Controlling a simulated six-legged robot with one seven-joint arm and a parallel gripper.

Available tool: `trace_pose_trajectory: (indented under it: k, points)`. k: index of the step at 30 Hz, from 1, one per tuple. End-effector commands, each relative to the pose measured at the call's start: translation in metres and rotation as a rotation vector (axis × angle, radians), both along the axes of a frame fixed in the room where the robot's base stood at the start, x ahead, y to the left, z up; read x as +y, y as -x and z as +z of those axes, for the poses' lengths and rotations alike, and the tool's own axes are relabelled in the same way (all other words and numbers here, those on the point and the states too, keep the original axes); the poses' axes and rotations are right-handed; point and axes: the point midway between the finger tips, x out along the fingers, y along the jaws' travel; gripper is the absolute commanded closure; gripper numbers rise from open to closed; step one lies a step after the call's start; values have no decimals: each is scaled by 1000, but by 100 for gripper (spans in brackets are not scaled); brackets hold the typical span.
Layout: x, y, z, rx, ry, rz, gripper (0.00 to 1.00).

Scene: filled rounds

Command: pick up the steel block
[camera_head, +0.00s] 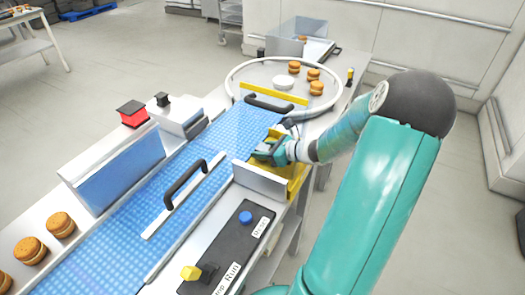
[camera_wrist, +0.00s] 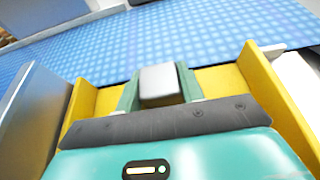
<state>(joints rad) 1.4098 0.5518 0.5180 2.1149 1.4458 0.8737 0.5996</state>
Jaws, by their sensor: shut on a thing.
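The steel block (camera_wrist: 158,80) is a small grey piece with a light top. In the wrist view it sits between the two teal fingers of my gripper (camera_wrist: 159,88), which are shut on it. The block is in front of the blue conveyor belt (camera_wrist: 140,40), between yellow side walls (camera_wrist: 270,85). I cannot tell whether it touches the surface below. In the head view my gripper (camera_head: 268,150) is low at the belt's right edge, by the yellow guide (camera_head: 297,180). The block cannot be made out there.
Black-handled bars (camera_head: 185,190) cross the belt. More rounds (camera_head: 30,250) lie at lower left.

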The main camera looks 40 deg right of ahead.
Motion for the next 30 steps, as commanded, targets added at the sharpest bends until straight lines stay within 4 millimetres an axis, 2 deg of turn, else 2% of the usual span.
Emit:
trace_pose_trajectory:
  k: [8, 24, 30]
  points:
    - [-7, 17, 17, -1, 2, -1, 98]
    - [-35, 97, 61, -1, 3, -2, 98]
    - [-43, 118, 73, -1, 2, 0, 98]
